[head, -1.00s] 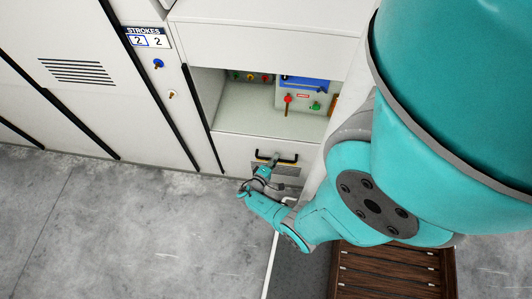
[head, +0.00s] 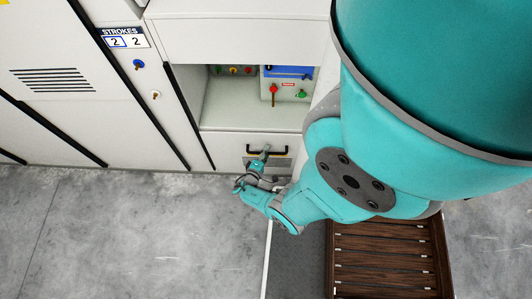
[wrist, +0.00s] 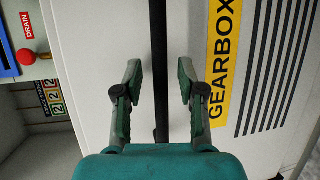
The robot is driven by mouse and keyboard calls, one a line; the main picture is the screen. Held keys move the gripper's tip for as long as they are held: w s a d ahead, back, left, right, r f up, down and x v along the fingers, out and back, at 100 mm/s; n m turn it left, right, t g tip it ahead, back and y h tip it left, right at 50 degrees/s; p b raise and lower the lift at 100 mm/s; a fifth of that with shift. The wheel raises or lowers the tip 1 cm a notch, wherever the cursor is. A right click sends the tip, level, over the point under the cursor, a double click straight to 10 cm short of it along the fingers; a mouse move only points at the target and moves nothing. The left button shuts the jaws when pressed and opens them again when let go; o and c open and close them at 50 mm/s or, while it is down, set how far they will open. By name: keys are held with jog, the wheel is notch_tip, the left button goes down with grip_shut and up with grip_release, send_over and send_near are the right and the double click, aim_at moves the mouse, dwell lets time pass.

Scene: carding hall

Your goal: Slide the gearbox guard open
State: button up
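The gearbox guard (wrist: 100,42) is a pale panel with a yellow GEARBOX label (wrist: 221,60) and black slots in the wrist view. A black bar handle (wrist: 158,30) runs upright across that view. My gripper (wrist: 158,72) is open, with one finger on each side of the bar. I see no contact, and how deep the bar sits between the fingers is unclear. In the head view the guard (head: 232,151) is the low front panel under the recess. My gripper (head: 262,158) is at its black handle (head: 284,153) and partly covers the handle and label.
Above the guard is a recess with a red knob (head: 273,89) and a green knob (head: 301,94). A STROKES counter (head: 124,38) is on the left cabinet. The concrete floor (head: 130,235) at left is clear.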

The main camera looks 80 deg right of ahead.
jog(key=v, duration=1.2)
dwell(0.3)
dwell(0.6)
